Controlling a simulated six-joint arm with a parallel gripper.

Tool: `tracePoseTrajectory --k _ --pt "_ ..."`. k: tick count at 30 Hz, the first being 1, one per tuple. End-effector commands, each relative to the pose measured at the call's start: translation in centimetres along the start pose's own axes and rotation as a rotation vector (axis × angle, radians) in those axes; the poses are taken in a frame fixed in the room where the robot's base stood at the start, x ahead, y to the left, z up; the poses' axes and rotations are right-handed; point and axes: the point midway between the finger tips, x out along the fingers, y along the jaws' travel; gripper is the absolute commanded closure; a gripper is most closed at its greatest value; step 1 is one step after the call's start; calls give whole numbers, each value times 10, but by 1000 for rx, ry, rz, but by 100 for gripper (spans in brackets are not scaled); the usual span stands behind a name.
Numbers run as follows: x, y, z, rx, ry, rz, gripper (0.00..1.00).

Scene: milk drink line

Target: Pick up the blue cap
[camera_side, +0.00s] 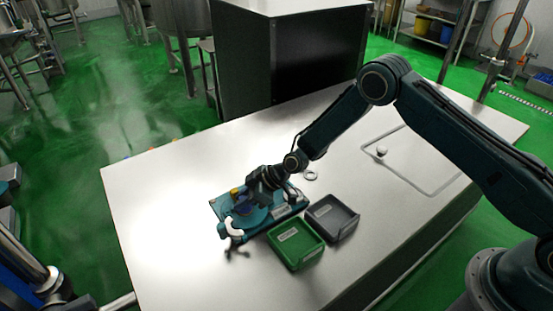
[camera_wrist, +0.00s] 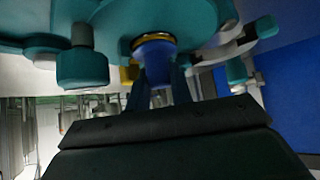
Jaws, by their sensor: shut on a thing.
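The blue cap (camera_wrist: 155,52) shows in the wrist view, round and dark blue with a yellowish ring at its edge, against a round teal part of the fixture. My gripper (camera_wrist: 160,80) is shut on the blue cap, with one finger on each side of it. In the side view my gripper (camera_side: 254,197) is low over the teal fixture (camera_side: 284,213) on the table, and the cap is a small, dark blue patch (camera_side: 242,208) beneath it. I cannot tell whether the cap is clear of the fixture.
A yellow piece (camera_side: 235,191) stands on the fixture beside my gripper. A white-handled clamp (camera_side: 234,229) is at its front left. A green tray (camera_side: 295,244) and a dark grey tray (camera_side: 332,219) stand to the right.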

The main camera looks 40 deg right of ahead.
Motion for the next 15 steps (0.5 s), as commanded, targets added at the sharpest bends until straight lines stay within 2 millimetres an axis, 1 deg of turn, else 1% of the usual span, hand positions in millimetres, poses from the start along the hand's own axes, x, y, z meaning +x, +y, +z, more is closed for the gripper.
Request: tracePoseTrajectory --k 8,15 --pt "-4 0 -4 -1 1 1 100" --pt "-19 0 -20 -2 2 2 100"
